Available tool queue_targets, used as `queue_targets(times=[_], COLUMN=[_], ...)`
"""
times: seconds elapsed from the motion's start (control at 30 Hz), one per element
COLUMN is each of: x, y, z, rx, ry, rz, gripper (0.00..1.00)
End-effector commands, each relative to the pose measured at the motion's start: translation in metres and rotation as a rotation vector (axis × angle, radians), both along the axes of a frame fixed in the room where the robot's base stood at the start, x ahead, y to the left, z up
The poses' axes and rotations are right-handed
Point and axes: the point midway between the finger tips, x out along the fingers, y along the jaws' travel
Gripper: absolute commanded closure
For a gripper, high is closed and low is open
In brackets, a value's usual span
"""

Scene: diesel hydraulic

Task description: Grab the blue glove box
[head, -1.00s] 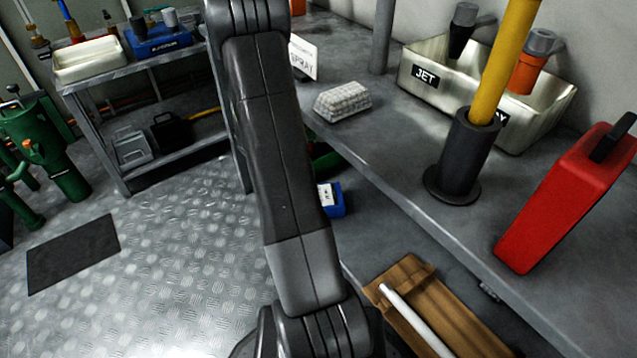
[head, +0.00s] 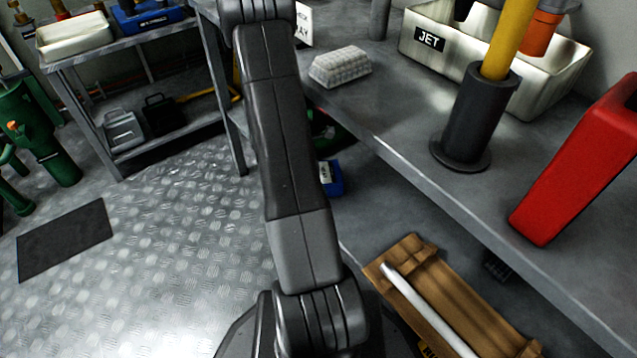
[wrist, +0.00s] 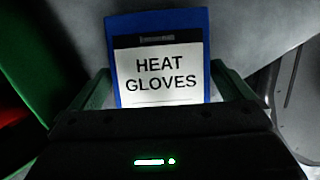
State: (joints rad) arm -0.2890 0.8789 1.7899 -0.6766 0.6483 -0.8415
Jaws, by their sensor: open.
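The blue glove box (wrist: 160,22) stands upright in the wrist view, with a white label reading HEAT GLOVES facing the camera. My gripper (wrist: 166,88) is open, with one finger on each side of the lower part of the box. I cannot tell whether the fingers touch it. The gripper body hides the bottom of the box. In the head view the blue box (head: 333,181) sits on the lower shelf under the workbench, partly hidden behind my arm. My gripper is out of sight there.
The grey workbench (head: 400,165) overhangs the lower shelf. A wooden crate (head: 440,300) with a white tube lies nearer on the right. A green object (head: 325,130) is just behind the box. A red can (head: 580,165) stands on the bench. The floor at left is mostly clear.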

Motion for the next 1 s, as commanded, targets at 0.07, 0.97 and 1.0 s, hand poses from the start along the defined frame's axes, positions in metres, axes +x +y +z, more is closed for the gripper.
queue_targets(times=[0.07, 0.97, 1.0], x=[0.000, 0.002, 0.002], y=[-0.005, -0.010, -0.010], z=[-0.017, -0.011, -0.004], rx=[-0.001, -0.001, -0.001], ry=[0.003, -0.002, -0.002], rz=[-0.001, 0.000, 0.000], gripper=[0.00, 0.37, 0.37])
